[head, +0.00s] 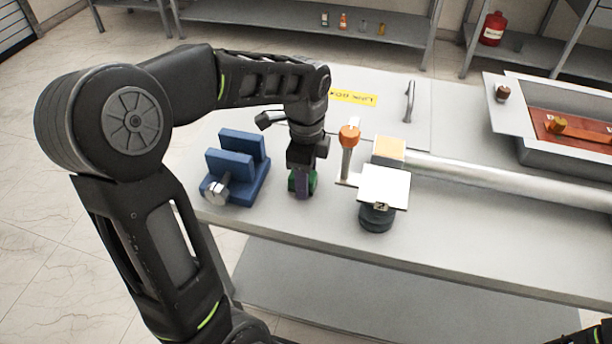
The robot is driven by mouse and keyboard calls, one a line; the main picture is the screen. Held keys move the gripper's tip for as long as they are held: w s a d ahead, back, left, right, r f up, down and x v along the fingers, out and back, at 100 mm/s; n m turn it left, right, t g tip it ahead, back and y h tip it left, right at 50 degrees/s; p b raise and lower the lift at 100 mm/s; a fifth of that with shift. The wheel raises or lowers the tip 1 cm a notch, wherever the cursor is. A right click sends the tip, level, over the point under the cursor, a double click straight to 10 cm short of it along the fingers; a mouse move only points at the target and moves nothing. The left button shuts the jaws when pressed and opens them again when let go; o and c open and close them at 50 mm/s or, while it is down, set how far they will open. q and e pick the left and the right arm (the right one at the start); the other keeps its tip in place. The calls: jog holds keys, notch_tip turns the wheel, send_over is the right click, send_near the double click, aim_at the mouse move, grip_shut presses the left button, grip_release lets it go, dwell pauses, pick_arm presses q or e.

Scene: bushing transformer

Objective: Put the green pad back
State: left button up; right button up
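A small green piece (312,182), which looks like the green pad, is at the left part of the grey workbench (450,240), between the blue vise and the white plate. My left gripper (302,188) points straight down at it. Only a dark bit of my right arm shows in the bottom right corner.
A blue vise (238,168) stands left of the gripper. Close on the right are an orange-topped post (348,148), a white plate (384,187) over a black round base (376,217), and a long grey pipe (500,178). A metal tray (570,160) is at the far right. The bench front is clear.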

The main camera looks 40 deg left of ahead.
pick_arm(q)
jog(key=shift+o, duration=1.1)
jog(key=shift+r, duration=0.1)
notch_tip(320, 180, up, 12)
jog(key=p, duration=0.1)
